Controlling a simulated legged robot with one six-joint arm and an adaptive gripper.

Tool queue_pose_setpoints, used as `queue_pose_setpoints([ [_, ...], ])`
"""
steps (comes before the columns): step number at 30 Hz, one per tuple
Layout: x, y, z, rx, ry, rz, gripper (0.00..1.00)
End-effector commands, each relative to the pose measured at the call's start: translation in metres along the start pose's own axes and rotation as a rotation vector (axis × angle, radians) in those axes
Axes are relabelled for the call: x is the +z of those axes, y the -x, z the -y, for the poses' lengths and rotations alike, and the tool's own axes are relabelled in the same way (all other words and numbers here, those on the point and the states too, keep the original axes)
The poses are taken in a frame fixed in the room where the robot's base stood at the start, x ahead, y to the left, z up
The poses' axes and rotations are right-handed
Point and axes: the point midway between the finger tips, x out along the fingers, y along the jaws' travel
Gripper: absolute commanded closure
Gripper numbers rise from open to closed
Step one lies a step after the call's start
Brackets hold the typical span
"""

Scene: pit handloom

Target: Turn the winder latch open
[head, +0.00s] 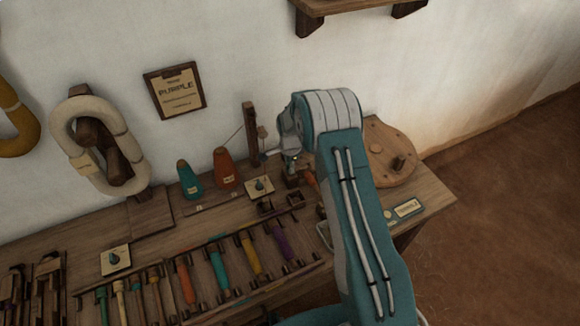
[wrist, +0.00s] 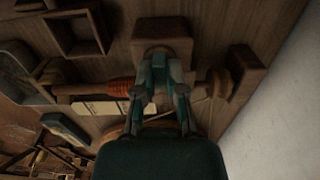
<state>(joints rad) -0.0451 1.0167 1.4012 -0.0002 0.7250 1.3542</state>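In the wrist view, my gripper (wrist: 165,62) reaches over a wooden winder. Its fingertips are close together at the near edge of a square wooden block (wrist: 161,35). I cannot tell whether they hold anything. A wooden spindle with orange thread (wrist: 124,88) runs crosswise behind the fingers towards a second block (wrist: 248,70) at the right. I cannot make out the latch; it may be hidden behind the fingertips. In the head view, my gripper (head: 289,160) is small and partly hidden by my arm, above the bench, left of a round wooden wheel (head: 388,153).
The bench (head: 432,190) stands against a white wall. Orange (head: 226,168) and teal (head: 188,180) thread cones stand left of my gripper, near an upright post (head: 250,133). A rack of coloured bobbins (head: 246,262) lies in front. A small label plate (head: 407,207) lies right of my arm.

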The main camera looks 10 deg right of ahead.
Motion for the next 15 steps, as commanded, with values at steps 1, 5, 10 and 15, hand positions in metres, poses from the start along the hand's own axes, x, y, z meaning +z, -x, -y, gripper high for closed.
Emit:
queue_pose_setpoints([
  [1, 0.0000, -0.0001, 0.0009, -0.003, 0.000, 0.000, 1.00],
  [5, -0.0001, -0.0002, 0.0012, -0.003, 0.005, -0.001, 1.00],
  [10, -0.0001, -0.0003, 0.0015, -0.004, 0.042, -0.001, 1.00],
  [15, -0.0002, -0.0003, 0.0018, -0.005, 0.130, -0.001, 1.00],
])
